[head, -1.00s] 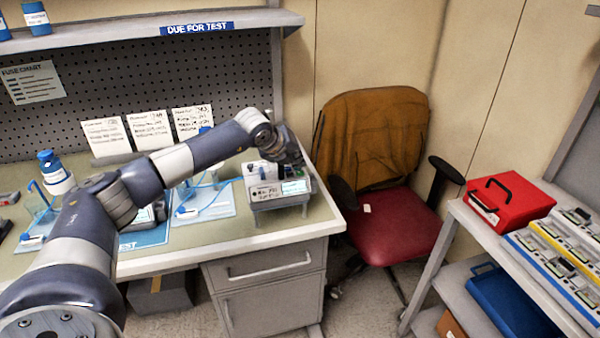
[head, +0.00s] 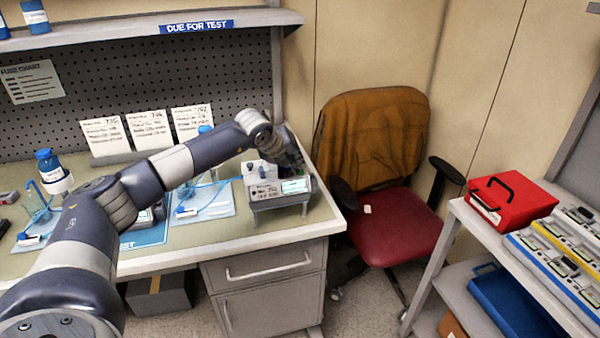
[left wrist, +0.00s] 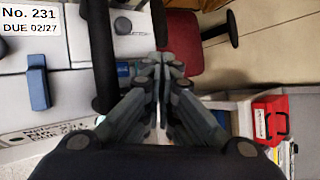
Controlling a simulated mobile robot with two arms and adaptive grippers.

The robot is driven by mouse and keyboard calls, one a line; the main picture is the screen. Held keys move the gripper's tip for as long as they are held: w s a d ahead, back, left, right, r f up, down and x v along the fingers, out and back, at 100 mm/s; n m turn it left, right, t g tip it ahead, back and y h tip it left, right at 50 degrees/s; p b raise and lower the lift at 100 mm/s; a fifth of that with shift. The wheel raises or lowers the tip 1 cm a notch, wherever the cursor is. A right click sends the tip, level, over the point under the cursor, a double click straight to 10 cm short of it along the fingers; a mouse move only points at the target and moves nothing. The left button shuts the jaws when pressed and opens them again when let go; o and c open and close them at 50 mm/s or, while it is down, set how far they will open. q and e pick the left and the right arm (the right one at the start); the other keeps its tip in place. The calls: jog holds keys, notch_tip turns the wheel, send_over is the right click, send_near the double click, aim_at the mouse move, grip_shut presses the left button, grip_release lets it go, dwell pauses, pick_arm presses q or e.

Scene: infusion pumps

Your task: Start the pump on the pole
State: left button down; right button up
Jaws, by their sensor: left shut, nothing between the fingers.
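A grey-white pump (head: 279,188) with a small lit screen sits at the right end of the bench. A pole is not clearly visible in the head view. My left gripper (head: 285,162) is just behind and above this pump, partly hidden by it and by my arm. In the left wrist view the fingers of my left gripper (left wrist: 158,66) are shut with nothing between them. Pale housing (left wrist: 62,95) with a blue part (left wrist: 38,78) and a "No. 231" label (left wrist: 30,20) fills the left side there. I cannot tell whether the fingers touch it. My right gripper is not in view.
A red chair (head: 385,220) stands right of the bench. A shelf cart at the far right holds a red case (head: 508,202) and several devices. Blue-capped bottles, cards (head: 148,130) and clear stands with blue tubing occupy the bench. Bare bench (head: 240,229) shows along its front edge.

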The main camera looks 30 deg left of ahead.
aim_at(297, 170)
pick_arm(q)
jog(key=shift+f+b, duration=0.5)
jog(key=shift+b, duration=0.15)
dwell(0.6)
dwell(0.3)
jog(key=shift+r+p, duration=0.3)
jog(key=shift+r, duration=0.6)
jog(key=shift+r+p, duration=1.15)
jog(key=shift+r, duration=1.4)
